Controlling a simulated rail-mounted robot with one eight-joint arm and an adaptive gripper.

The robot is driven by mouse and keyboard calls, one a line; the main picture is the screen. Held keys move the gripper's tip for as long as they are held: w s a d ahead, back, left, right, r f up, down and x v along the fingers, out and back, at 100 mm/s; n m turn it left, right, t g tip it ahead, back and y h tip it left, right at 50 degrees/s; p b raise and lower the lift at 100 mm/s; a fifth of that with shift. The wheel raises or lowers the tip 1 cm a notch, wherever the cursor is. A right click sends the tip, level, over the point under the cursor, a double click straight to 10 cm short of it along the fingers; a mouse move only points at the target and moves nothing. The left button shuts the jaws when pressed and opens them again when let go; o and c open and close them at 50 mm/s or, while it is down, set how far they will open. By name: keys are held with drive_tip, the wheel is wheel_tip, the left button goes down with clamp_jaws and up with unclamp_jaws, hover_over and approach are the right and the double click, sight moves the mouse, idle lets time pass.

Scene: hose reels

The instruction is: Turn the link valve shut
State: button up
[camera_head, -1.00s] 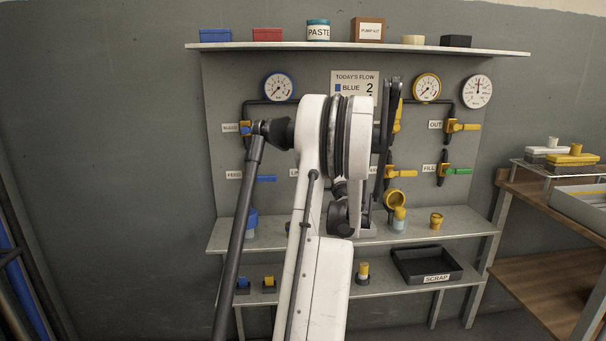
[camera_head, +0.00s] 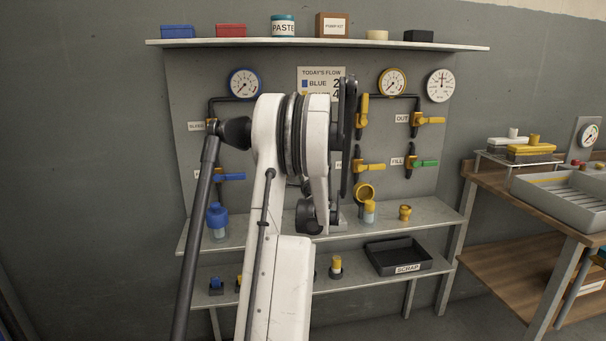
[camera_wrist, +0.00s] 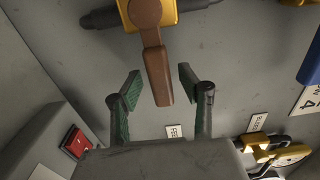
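A valve with a brown lever (camera_wrist: 157,68) and a yellow body (camera_wrist: 130,12) on a dark pipe shows at the top of the wrist view. Its own label is not in view, so I cannot confirm that it is the link valve. My gripper (camera_wrist: 160,84) is open, with green-padded fingers on either side of the lever and gaps between. In the head view my arm hides the gripper and the middle of the valve panel (camera_head: 185,140), including the link label.
Yellow-handled valves (camera_head: 428,121), a green-handled valve (camera_head: 424,163) and a blue-handled valve (camera_head: 230,177) surround the middle. Gauges (camera_head: 392,82) sit above. A bench (camera_head: 520,205) stands at right.

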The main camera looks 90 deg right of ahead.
drive_tip(key=s+a, duration=0.2)
drive_tip(key=a, duration=0.9)
drive_tip(key=shift+s+a, duration=0.15)
drive_tip(key=shift+a, duration=0.25)
